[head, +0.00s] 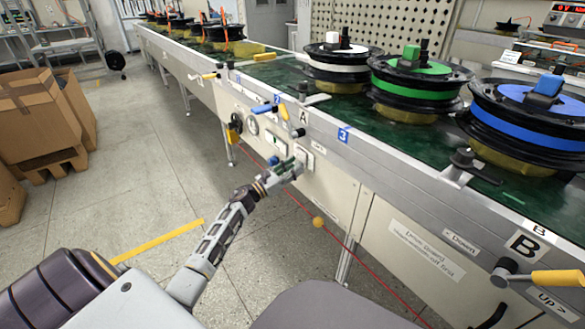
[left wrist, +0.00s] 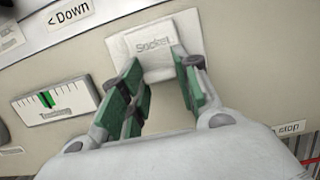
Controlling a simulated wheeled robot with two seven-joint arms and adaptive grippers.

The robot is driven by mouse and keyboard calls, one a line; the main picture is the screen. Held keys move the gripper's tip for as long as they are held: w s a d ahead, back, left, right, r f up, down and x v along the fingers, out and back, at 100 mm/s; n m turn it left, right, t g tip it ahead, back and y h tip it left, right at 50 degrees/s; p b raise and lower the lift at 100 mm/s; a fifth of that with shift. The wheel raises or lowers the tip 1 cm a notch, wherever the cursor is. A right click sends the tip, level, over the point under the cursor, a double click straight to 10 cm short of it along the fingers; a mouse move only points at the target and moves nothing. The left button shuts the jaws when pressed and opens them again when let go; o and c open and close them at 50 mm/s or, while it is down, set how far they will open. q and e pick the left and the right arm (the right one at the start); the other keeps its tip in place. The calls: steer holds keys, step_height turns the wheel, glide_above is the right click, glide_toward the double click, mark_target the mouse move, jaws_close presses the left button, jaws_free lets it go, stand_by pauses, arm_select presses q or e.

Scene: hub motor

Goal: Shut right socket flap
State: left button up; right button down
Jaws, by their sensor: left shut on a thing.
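The socket flap (head: 306,157) is a pale square plate on the cream side panel of the conveyor. In the left wrist view the flap (left wrist: 150,42) carries the word "Socket" and looks nearly face-on; I cannot tell whether it lies fully flat against the panel. My left gripper (head: 292,167) is at the flap. The exact contact is partly hidden by the fingers. My right gripper is not in view.
A tracking gauge (left wrist: 52,102) is left of the flap. Blue and yellow levers (head: 268,106) stick out above it. Spools (head: 415,85) stand on the green belt. A yellow-handled lever (head: 555,277) juts out at lower right.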

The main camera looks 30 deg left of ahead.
arm_select(q)
steer(key=shift+w+f, duration=0.1)
stand_by(0.5)
steer(key=o, duration=1)
steer(key=shift+v, duration=6)
steer(key=shift+f, duration=0.2)
steer(key=shift+w+d+n, duration=0.1)
steer(key=shift+n, duration=0.2)
